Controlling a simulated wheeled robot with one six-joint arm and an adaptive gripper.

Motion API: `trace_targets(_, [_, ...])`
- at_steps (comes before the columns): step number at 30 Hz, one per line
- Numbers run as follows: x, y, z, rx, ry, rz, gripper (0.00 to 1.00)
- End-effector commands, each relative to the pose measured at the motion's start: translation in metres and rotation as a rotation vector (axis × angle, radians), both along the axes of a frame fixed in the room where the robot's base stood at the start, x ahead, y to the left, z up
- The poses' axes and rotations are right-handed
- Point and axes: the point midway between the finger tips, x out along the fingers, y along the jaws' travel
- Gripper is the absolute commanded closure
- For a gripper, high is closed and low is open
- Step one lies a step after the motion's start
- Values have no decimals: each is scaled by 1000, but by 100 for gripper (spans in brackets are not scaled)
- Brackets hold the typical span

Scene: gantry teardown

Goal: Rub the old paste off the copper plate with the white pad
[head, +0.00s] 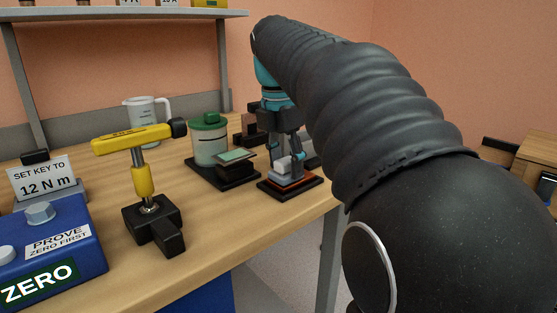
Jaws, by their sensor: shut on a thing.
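My gripper (285,147) points down over the right part of the bench and is shut on the white pad (290,165). The copper plate (296,179) shows as an orange-brown edge below the pad, on a black base. The pad is low over the plate; I cannot tell whether it touches it. Any grey paste on the plate is mostly hidden under the pad and the fingers. My dark, sleeved arm covers the right side of the view.
A white tub with a green lid (210,140) and a small black stand (236,163) are left of the plate. A yellow torque tool (140,160) stands upright nearer. A blue box (55,245) is at left. Bare bench (215,222) lies in front.

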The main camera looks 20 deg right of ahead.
Motion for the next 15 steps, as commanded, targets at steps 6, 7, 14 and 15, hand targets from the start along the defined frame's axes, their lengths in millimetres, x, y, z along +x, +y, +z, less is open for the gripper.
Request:
trace_targets(6, [2, -16, -1, 0, 1, 5, 81])
trace_targets(7, [2, -18, -1, 0, 1, 6, 81])
trace_targets(14, [4, -29, -5, 0, 0, 9, 81])
trace_targets(15, [3, -24, 3, 0, -1, 11, 81])
